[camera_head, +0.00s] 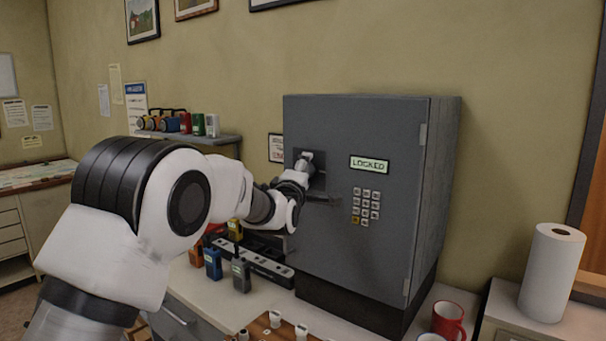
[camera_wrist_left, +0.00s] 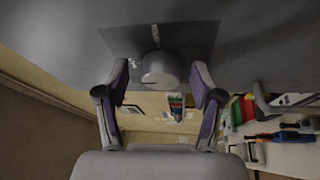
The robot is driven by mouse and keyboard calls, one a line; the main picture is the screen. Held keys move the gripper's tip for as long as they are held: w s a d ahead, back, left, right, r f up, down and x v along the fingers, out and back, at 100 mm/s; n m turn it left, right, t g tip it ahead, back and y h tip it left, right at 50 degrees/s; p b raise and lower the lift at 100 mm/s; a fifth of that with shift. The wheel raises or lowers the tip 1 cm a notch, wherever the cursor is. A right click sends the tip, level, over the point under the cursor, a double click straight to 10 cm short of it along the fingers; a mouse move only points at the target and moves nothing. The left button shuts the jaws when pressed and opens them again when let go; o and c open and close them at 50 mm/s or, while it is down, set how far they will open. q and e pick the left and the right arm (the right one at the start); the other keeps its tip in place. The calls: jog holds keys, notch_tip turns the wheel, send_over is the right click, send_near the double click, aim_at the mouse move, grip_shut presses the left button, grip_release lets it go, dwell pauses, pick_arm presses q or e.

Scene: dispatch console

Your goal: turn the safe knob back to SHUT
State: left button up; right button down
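The grey safe (camera_head: 355,215) stands on the counter with its door closed, and its display (camera_head: 369,165) reads LOCKED. In the left wrist view the round grey safe knob (camera_wrist_left: 160,69) sits on a darker square plate (camera_wrist_left: 190,38), with a pale mark above it. My left gripper (camera_head: 304,164) is at this plate in the head view and mostly hides the knob there. In the left wrist view my left gripper (camera_wrist_left: 160,75) is open, one finger on each side of the knob, with visible gaps. My right gripper is out of view.
A door handle (camera_head: 322,198) juts out just below my left gripper, and a keypad (camera_head: 365,206) is to its right. Several radios, including a blue one (camera_head: 212,263), stand left of the safe. A red mug (camera_head: 448,319) and paper roll (camera_head: 551,272) are at the right.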

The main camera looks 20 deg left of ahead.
pick_arm(q)
jog(key=s+f, duration=0.1)
jog(key=s, duration=1)
jog(key=shift+s+d+f, duration=0.25)
jog(key=shift+s+f, duration=0.05)
jog(key=shift+s, duration=0.1)
